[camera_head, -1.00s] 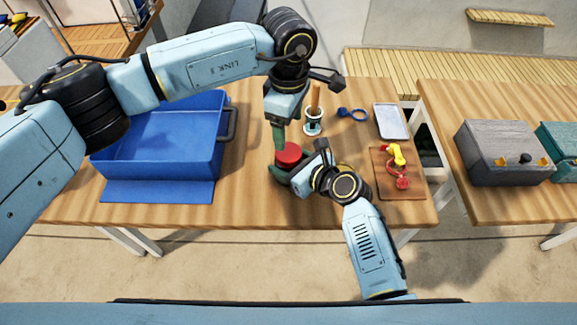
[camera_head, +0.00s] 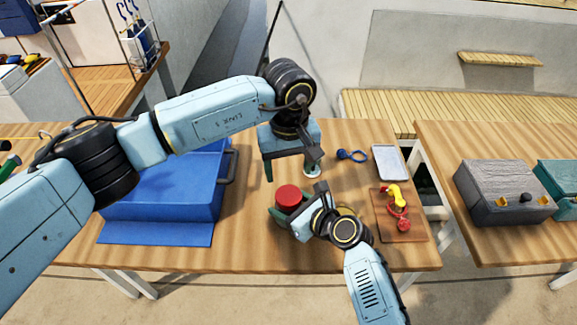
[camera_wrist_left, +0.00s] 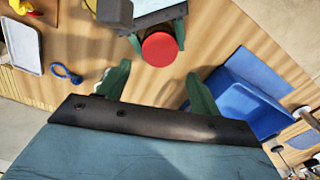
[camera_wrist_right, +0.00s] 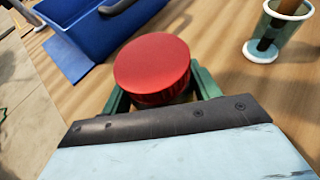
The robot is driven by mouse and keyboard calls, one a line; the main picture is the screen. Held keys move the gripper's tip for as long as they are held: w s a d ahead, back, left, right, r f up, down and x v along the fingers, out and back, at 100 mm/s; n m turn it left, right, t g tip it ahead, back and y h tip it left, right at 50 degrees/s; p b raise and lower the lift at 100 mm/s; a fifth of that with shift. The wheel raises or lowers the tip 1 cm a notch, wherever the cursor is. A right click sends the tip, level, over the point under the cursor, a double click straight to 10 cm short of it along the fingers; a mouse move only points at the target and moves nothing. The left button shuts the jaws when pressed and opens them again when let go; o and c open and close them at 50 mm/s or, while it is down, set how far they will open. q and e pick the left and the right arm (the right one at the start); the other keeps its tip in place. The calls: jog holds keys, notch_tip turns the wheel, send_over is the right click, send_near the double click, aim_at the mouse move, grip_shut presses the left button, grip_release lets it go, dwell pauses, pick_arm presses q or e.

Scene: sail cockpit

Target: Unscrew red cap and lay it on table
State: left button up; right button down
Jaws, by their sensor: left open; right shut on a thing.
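The round red cap (camera_head: 289,196) sits upright between the fingers of my right gripper (camera_head: 287,212), above the table. In the right wrist view the cap (camera_wrist_right: 152,68) hides nearly all of what is under it. My right gripper (camera_wrist_right: 160,95) is shut on the container below the cap; whether the cap is loose cannot be told. My left gripper (camera_head: 288,172) is open and empty, behind and above the cap, fingers pointing down. In the left wrist view the cap (camera_wrist_left: 160,49) lies beyond my spread fingertips (camera_wrist_left: 158,85), clear of them.
A blue bin (camera_head: 165,190) stands left on the wooden table (camera_head: 255,235). A cup with a handle in it (camera_wrist_right: 262,45), a blue ring-shaped tool (camera_head: 350,156), a pale tray (camera_head: 390,163) and a board with red and yellow parts (camera_head: 402,230) are right. Bare table lies between bin and cap.

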aim_at(289, 194)
pick_arm(q)
jog(key=m, duration=0.2)
jog(key=shift+m, duration=0.3)
jog(key=shift+f, duration=0.15)
notch_tip(289, 194, down, 8)
jog(key=shift+r, duration=0.1)
